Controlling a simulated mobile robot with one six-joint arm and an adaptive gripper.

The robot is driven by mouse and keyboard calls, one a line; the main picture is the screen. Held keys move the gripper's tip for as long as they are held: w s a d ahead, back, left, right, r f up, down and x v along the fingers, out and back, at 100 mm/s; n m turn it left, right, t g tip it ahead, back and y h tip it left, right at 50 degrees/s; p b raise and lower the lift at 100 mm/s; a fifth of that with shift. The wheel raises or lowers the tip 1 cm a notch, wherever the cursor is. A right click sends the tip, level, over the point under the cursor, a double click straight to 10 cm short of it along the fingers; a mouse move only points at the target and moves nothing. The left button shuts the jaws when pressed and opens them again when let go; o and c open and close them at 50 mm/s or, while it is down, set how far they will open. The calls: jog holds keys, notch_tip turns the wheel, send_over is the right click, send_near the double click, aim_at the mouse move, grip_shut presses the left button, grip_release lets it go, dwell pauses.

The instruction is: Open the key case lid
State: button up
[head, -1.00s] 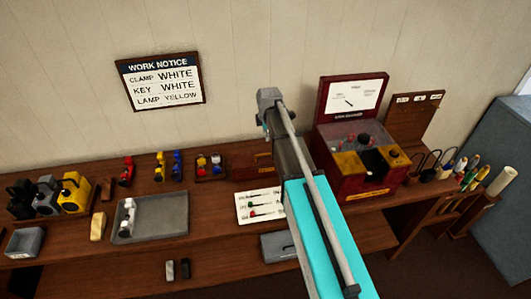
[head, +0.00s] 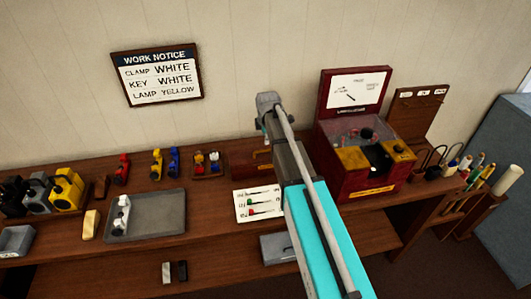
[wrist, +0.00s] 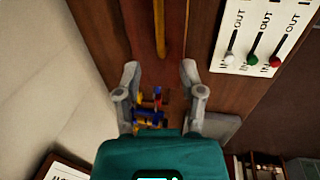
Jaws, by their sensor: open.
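A low brown wooden case (head: 249,165), which I take to be the key case, lies on the bench left of my arm and partly behind it. Its lid looks shut. In the wrist view a brown surface with a long brass-coloured strip (wrist: 160,30) lies ahead of the fingertips. My gripper (wrist: 160,75) is open, with nothing between its fingertips. The strip lines up with the gap between the fingers and looks apart from them.
A white panel (head: 242,207) with coloured levers is beside the case. A small tray (head: 197,178) holds coloured pieces. A grey tray (head: 160,222) lies farther left. A dark red box (head: 340,188) with a raised lid stands right. The wall (wrist: 45,80) is close on the wrist view's left.

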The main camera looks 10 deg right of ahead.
aim_at(265, 151)
jog(key=shift+w+f+b, duration=0.25)
jog(key=shift+f+b, duration=0.95)
jog(key=shift+f, duration=0.1)
jog(key=shift+w+f+b, duration=0.25)
jog(key=shift+f+b, duration=0.95)
jog(key=shift+f, duration=0.1)
jog(key=shift+w+f+b, duration=0.25)
jog(key=shift+f+b, duration=0.95)
jog(key=shift+f, duration=0.1)
grip_shut()
jog(key=shift+d, duration=0.1)
